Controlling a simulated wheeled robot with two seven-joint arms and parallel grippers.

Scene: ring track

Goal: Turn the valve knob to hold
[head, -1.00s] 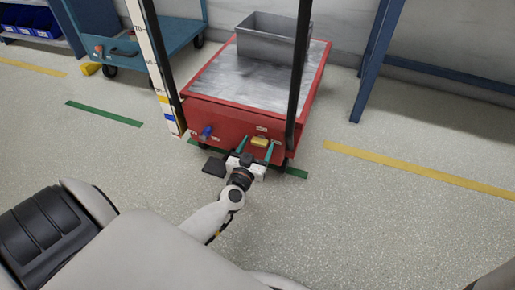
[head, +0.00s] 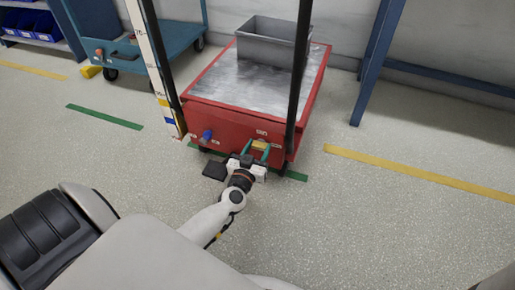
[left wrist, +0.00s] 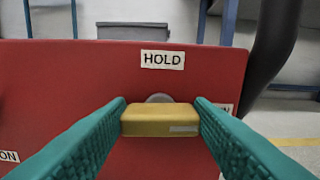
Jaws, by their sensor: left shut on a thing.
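The valve knob is a yellow bar-shaped handle (left wrist: 160,120) on the red front panel of a cart (head: 225,122). In the left wrist view it lies level, on a round grey hub, with a pale mark at the right of its face. A HOLD label (left wrist: 162,60) is above it; an ON label (left wrist: 9,156) is at the lower left, and another label at the right is partly hidden by a finger. My left gripper (head: 254,150) is shut on the knob, its teal fingers at the knob's two ends (left wrist: 160,122). My right gripper is not in view.
A blue knob (head: 207,135) sits left on the same panel. A grey bin (head: 273,42) stands on the cart's top. Black uprights and a white scale post (head: 146,52) are in front. A blue cart (head: 130,40) is behind left. Floor to the right is open.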

